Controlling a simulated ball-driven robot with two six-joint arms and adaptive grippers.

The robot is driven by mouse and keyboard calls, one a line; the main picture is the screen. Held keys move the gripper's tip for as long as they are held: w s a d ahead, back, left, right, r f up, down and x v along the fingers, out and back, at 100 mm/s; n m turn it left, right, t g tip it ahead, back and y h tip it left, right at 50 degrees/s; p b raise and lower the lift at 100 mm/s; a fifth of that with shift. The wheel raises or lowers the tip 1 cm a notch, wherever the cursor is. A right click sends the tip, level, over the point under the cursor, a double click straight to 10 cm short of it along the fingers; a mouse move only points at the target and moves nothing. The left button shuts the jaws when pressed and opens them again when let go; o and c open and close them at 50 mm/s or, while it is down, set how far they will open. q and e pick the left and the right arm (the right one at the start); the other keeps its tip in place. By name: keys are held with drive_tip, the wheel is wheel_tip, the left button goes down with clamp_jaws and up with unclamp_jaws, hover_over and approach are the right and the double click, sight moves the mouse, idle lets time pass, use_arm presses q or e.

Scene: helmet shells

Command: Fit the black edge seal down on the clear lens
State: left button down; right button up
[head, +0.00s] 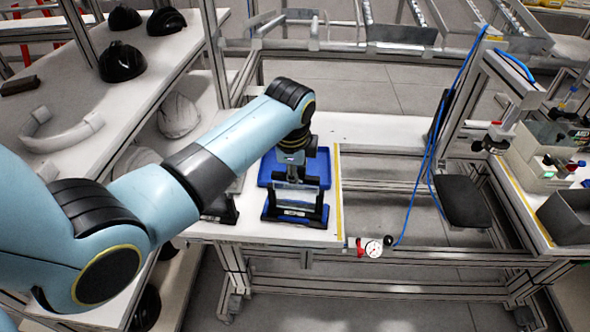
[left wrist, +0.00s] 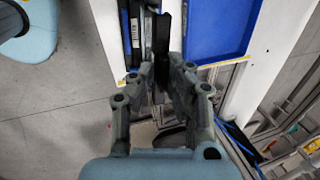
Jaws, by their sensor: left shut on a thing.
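My left gripper (head: 292,176) is above a blue and black stand (head: 294,215) at the table's front edge. A clear lens (head: 293,199) stands in this stand. In the left wrist view my left gripper (left wrist: 163,72) is shut on a narrow dark strip, the black edge seal (left wrist: 162,32). The fingers cover part of the seal. I cannot tell whether the seal touches the lens. My right gripper is in neither view.
A blue tray (head: 318,166) lies just behind the stand. A second black stand (head: 222,212) is to the left, partly behind my arm. Black helmet shells (head: 122,62) rest on the left shelf. A blue hose (head: 429,150) hangs at the right.

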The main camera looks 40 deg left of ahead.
use_arm(q)
drive_tip(key=shift+f+b, duration=0.65)
drive_tip(key=shift+f, duration=0.55)
drive_tip(key=c, duration=1.3)
unclamp_jaws()
drive_tip(key=shift+o, duration=0.2)
drive_tip(key=v, duration=1.2)
drive_tip(key=shift+s, duration=0.1)
